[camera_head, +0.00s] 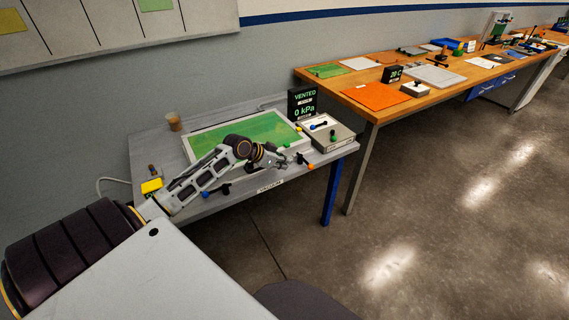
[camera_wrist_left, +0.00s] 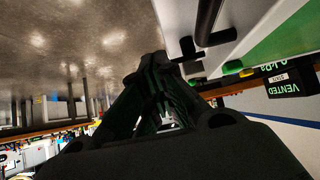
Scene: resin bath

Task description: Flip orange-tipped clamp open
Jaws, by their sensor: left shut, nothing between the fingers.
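The orange-tipped clamp (camera_head: 310,166) is at the front right of the vacuum bath, its small orange tip sticking out past the table's front edge. My left gripper (camera_head: 295,160) is just to the left of that tip, low over the bath's front edge. In the left wrist view its fingers (camera_wrist_left: 163,65) are closed together and empty. I cannot tell whether the fingers touch the clamp. A dark bar and handle show beyond the fingers in that view, but no orange is visible there. My right gripper is not in view.
The bath has a green panel (camera_head: 240,132) in a pale frame. A black display (camera_head: 302,103) reads VENTED, 0 kPa. A grey box (camera_head: 336,138) with knobs stands at the right. A blue tip (camera_head: 205,194) shows at the front left. A cup (camera_head: 174,122) stands behind.

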